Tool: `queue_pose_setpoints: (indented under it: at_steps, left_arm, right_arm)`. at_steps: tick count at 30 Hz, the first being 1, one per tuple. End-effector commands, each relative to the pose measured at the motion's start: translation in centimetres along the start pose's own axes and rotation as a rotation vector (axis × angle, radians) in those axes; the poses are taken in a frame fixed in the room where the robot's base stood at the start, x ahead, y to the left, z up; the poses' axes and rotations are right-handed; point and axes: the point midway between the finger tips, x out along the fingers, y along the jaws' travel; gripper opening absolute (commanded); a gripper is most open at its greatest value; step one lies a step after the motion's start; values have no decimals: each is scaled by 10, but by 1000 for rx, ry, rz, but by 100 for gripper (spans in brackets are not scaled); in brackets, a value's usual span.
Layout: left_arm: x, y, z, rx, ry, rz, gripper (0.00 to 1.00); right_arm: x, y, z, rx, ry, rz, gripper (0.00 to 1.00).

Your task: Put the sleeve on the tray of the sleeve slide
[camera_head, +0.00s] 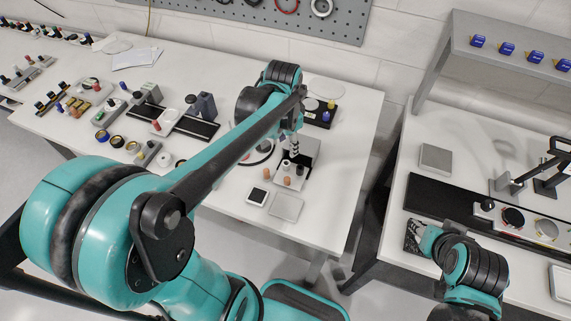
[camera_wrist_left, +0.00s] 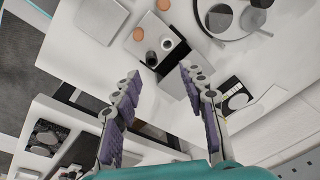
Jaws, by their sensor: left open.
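My left gripper (camera_head: 293,150) hangs over the small slide fixture (camera_head: 309,148) near the right end of the left table. In the left wrist view its two purple-padded fingers (camera_wrist_left: 160,75) are apart with nothing held between them. The fixture shows there as a pale plate (camera_wrist_left: 147,22) with copper-coloured round tops and a black part, beside a grey block (camera_wrist_left: 174,83). A small dark cylinder (camera_head: 286,164) stands by the copper pegs (camera_head: 288,181); I cannot tell if it is the sleeve.
Several fixtures crowd the table's left part. The right front corner is bare.

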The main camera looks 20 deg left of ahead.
Motion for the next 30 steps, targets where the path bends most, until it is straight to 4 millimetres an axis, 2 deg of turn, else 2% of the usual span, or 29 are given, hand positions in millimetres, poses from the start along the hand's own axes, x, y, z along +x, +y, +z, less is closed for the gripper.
queue_pose_setpoints:
  at_steps: [1, 3, 6, 12, 18, 27, 30]
  left_arm:
    - [-10, 14, 9, -49, 38, -25, 42]
    - [-22, 30, 19, -136, 103, -61, 42]
    - [-33, 51, 34, -257, 204, -99, 42]
    - [-37, 82, 58, -456, 381, -126, 42]
    - [-35, 94, 67, -549, 467, -123, 42]
    - [-35, 95, 68, -559, 476, -122, 42]
    - [-28, 95, 68, -558, 475, -122, 42]
  right_arm:
    - [0, 0, 0, 0, 0, 0, 40]
    - [0, 0, 0, 0, 0, 0, 40]
    - [0, 0, 0, 0, 0, 0, 40]
    - [0, 0, 0, 0, 0, 0, 40]
    - [0, 0, 0, 0, 0, 0, 40]
    - [0, 0, 0, 0, 0, 0, 40]
    - [5, 0, 4, 0, 0, 0, 40]
